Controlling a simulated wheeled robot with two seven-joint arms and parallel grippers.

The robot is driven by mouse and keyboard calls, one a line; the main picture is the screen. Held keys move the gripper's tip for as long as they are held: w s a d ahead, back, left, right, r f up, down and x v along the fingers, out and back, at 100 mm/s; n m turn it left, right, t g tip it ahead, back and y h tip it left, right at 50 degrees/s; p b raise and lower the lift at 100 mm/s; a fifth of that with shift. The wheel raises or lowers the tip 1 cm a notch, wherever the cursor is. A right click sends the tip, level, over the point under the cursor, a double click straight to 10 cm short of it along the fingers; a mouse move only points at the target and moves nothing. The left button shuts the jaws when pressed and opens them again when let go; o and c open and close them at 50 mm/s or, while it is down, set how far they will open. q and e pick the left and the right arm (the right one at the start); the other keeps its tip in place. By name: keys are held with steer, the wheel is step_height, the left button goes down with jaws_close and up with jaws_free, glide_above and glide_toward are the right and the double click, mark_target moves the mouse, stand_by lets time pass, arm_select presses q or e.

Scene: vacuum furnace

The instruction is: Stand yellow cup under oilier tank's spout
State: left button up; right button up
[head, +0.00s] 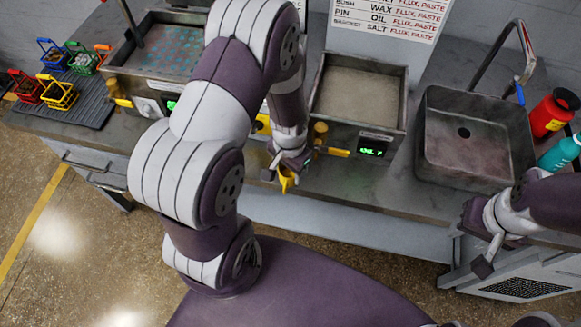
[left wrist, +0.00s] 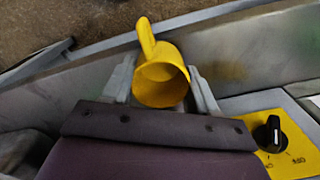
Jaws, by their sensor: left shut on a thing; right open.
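The yellow cup (head: 288,181) is in my left gripper (head: 284,171), in front of the counter near its front edge. In the left wrist view, the cup (left wrist: 162,78) sits between the two fingers (left wrist: 163,92), its open mouth facing the camera and its handle pointing up. The middle tank (head: 360,95) has a grey fill, a brass tap with a yellow lever (head: 332,151) and a green display. The left tank (head: 165,48) has a bluish dotted surface and a tap with a yellow handle (head: 119,98). Their labels are unreadable. My right gripper (head: 487,250) is open and empty at the right.
A metal sink (head: 475,138) stands right of the middle tank, with a red bottle (head: 551,115) and a teal bottle (head: 560,153) beyond. Coloured baskets (head: 59,92) stand on a dark mat at the left. A black knob (left wrist: 272,137) sits on a yellow panel beside the cup.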

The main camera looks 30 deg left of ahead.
arm_select(q)
steer(key=shift+a+f, duration=0.25)
steer(key=shift+f, duration=0.1)
steer(key=shift+d, duration=0.25)
steer(key=shift+f, duration=0.15)
steer(key=o, duration=1.1)
steer(key=shift+a, duration=0.1)
steer(key=shift+o, duration=0.2)
